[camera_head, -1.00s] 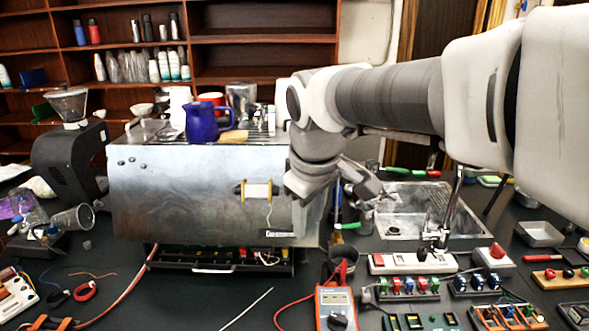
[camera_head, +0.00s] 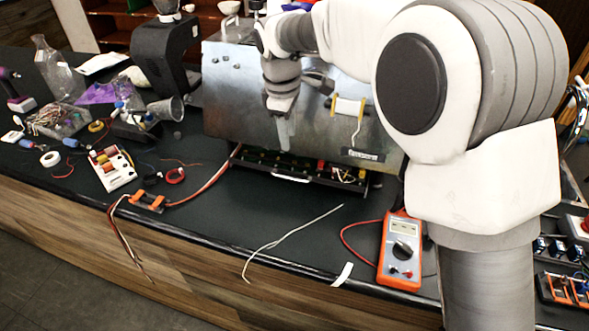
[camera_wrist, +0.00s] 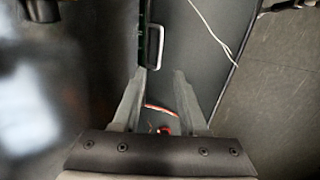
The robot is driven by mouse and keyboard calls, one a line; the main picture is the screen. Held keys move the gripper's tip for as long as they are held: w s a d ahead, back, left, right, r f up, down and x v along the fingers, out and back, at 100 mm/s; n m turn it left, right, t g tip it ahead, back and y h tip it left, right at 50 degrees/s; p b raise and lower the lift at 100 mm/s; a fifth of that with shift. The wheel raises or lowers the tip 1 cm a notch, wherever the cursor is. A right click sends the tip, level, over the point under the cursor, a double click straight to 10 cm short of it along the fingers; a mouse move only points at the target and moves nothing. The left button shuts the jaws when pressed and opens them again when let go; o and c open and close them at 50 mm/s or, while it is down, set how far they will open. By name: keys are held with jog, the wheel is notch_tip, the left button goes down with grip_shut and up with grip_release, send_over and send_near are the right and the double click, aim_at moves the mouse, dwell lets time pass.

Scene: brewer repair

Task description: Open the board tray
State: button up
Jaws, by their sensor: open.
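The board tray (camera_head: 262,164) is a dark, shallow tray low under the front of the steel brewer (camera_head: 240,90); components and wires show along it. Its pale bar handle (camera_head: 290,179) sits on the front edge, and the handle also shows in the wrist view (camera_wrist: 157,48). My gripper (camera_head: 283,135) points down in front of the brewer's panel, above the tray handle in the head view. In the wrist view my gripper (camera_wrist: 159,78) is open and empty, with the handle just beyond the fingertips and apart from them.
An orange multimeter (camera_head: 399,250) stands on the dark bench right of the tray. A white wire (camera_head: 290,230) and a red-white cable (camera_head: 205,188) lie in front. The bench directly before the tray is mostly clear.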

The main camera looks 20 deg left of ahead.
aim_at(292, 179)
jog(key=w+f, duration=0.1)
jog(key=f, duration=0.8)
jog(key=w+f, duration=0.1)
jog(key=f, duration=0.4)
jog(key=shift+w+a+f, duration=0.15)
jog(key=shift+w+f, duration=0.2)
grip_shut()
dwell(0.6)
